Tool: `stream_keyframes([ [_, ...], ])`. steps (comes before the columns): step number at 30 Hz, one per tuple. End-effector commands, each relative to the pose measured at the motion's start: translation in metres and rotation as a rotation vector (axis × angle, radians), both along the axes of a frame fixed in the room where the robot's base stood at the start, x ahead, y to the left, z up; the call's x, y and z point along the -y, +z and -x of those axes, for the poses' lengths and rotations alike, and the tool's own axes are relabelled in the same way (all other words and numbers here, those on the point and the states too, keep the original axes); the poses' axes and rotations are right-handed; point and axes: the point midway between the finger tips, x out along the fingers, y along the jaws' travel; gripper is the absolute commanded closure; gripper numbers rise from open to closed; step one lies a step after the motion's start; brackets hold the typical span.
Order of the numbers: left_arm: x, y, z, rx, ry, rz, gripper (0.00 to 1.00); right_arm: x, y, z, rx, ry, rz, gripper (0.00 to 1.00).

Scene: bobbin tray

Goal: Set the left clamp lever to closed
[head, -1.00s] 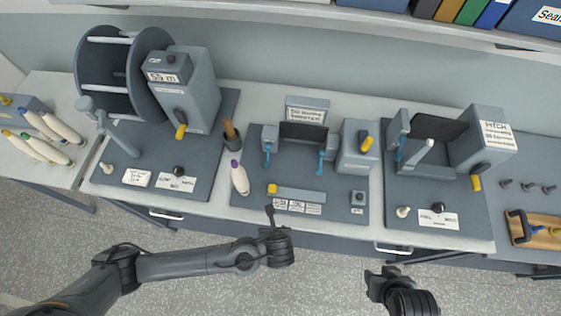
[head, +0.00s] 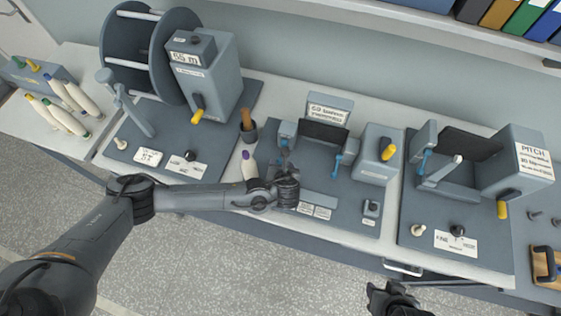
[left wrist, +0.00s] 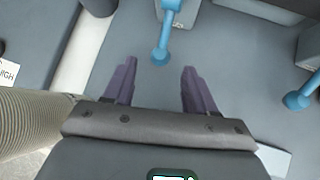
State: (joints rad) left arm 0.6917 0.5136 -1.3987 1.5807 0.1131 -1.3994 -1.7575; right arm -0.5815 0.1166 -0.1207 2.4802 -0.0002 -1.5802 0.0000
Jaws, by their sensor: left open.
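The left clamp lever (left wrist: 163,42) is blue and hangs from a grey clamp block in the left wrist view. In the head view it shows small at the left of the middle station (head: 284,146), partly behind my gripper. My left gripper (left wrist: 158,82) is open and empty. Its two purple-grey fingers point at the lever, whose rounded end lies just beyond the gap between the fingertips, not gripped. In the head view my left gripper (head: 286,168) is over the station's front left. The right clamp lever (left wrist: 300,98) is also blue. My right gripper (head: 388,292) is low, off the table.
A white bobbin with a purple tip (head: 249,166) stands close left of my left gripper. A grey box with a yellow knob (head: 376,155) stands on the right of the station.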

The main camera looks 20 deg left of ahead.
Motion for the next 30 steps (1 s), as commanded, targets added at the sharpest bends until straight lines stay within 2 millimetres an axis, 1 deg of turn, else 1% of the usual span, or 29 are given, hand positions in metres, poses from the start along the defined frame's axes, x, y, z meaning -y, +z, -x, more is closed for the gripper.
stream_keyframes([
  [3, -0.006, -0.013, -0.01, -0.002, 0.002, -0.001, 0.44, 0.002, 0.001, 0.0, 0.001, 0.004, 0.007, 0.57],
  [9, -0.012, -0.026, -0.023, -0.001, 0.0, -0.001, 0.44, 0.003, 0.0, -0.001, 0.001, 0.005, 0.01, 0.57],
  [14, -0.014, -0.03, -0.027, -0.001, 0.0, 0.0, 0.44, 0.003, 0.0, -0.001, 0.002, 0.005, 0.01, 0.57],
  [21, -0.014, -0.03, -0.027, -0.001, -0.001, 0.001, 0.44, 0.001, 0.0, -0.001, 0.002, 0.002, 0.005, 0.57],
  [22, -0.014, -0.03, -0.027, -0.001, -0.001, 0.001, 0.45, 0.001, 0.0, -0.001, 0.003, 0.001, 0.003, 0.57],
  [23, -0.014, -0.03, -0.027, -0.001, 0.0, 0.0, 0.5, 0.001, 0.0, -0.001, 0.002, 0.0, 0.003, 0.57],
  [30, -0.014, -0.03, -0.027, -0.001, 0.0, 0.0, 0.87, 0.0, 0.0, -0.001, 0.002, -0.002, -0.002, 0.57],
])
